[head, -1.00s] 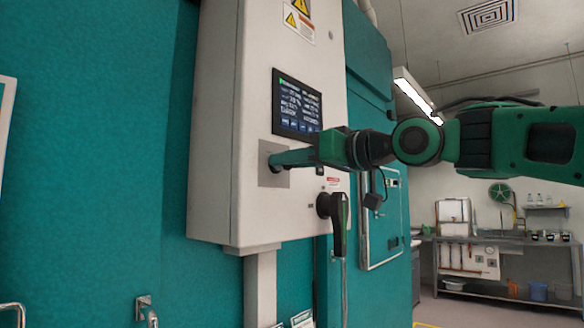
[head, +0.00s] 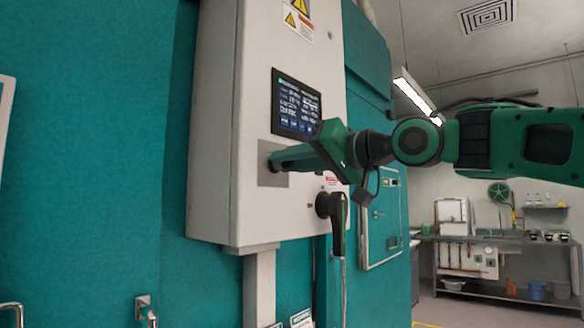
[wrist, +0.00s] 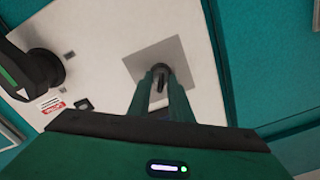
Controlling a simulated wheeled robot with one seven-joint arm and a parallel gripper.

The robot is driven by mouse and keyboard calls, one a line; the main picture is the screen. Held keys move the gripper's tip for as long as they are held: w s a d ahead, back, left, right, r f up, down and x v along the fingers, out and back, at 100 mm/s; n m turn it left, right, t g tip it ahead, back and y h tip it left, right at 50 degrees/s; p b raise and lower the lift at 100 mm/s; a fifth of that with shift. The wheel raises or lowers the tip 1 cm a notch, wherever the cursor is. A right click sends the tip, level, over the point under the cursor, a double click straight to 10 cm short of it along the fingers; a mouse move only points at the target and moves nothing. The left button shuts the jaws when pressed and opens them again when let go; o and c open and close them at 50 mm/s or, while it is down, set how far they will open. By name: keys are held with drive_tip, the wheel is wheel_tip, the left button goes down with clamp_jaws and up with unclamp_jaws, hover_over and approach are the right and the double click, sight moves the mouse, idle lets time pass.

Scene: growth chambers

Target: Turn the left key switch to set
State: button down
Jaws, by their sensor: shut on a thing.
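The left key switch (wrist: 161,86) is a small dark key on a square grey plate (head: 269,180) on the front of the white control cabinet (head: 215,120). My gripper (head: 273,162) reaches in from the right, its green fingers close to the plate. In the wrist view, my gripper (wrist: 161,80) has one finger on each side of the key and is shut on it. The fingers hide most of the switch in the head view. I cannot read any position marks on the plate (wrist: 145,62).
A lit display (head: 297,103) sits just above my gripper. A large black rotary handle (head: 337,215) juts out below and right of it. A small dark fitting (wrist: 83,103) and a red-and-white label (wrist: 53,105) are nearby. A lab bench (head: 490,240) stands far right.

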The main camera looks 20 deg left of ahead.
drive_tip(key=shift+w+d+r, duration=0.1)
drive_tip(key=shift+w+d, duration=0.1)
drive_tip(key=shift+w, duration=0.1)
drive_tip(key=c, duration=1.9)
unclamp_jaws()
drive_tip(key=shift+c, duration=0.2)
drive_tip(key=shift+s+a, duration=0.1)
drive_tip(key=shift+s, duration=0.05)
drive_tip(key=v, duration=1)
drive_tip(key=shift+d, duration=0.35)
drive_tip(key=shift+s, duration=0.1)
